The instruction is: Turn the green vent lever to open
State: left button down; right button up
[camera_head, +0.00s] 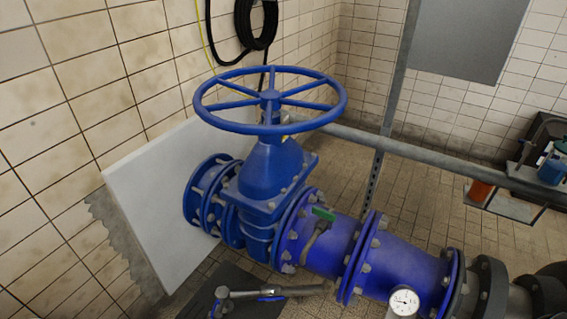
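The green vent lever (323,214) sits on top of a small metal vent valve (313,238). The valve rises from the blue pipe (335,250), just right of the big blue gate valve (268,175). The lever's handle looks roughly level and points down to the right in the picture. Whether this is its open or closed position I cannot tell. Neither of my grippers shows in the head view, and nothing is touching the lever.
A large blue handwheel (270,128) stands above and left of the lever. A grey rail (420,155) runs behind the pipe. A pressure gauge (404,302) is at the lower right. A grey metal fitting (300,291) lies near a dark mat (250,309) in front.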

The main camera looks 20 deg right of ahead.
aim_at(324, 214)
jog(key=i+l, duration=0.15)
jog(key=l, duration=0.2)
jog(key=i+l, duration=0.1)
jog(key=l, duration=0.3)
jog(key=i+l, duration=0.15)
jog(key=l, duration=0.2)
jog(key=k, duration=0.4)
jog(key=i, duration=0.4)
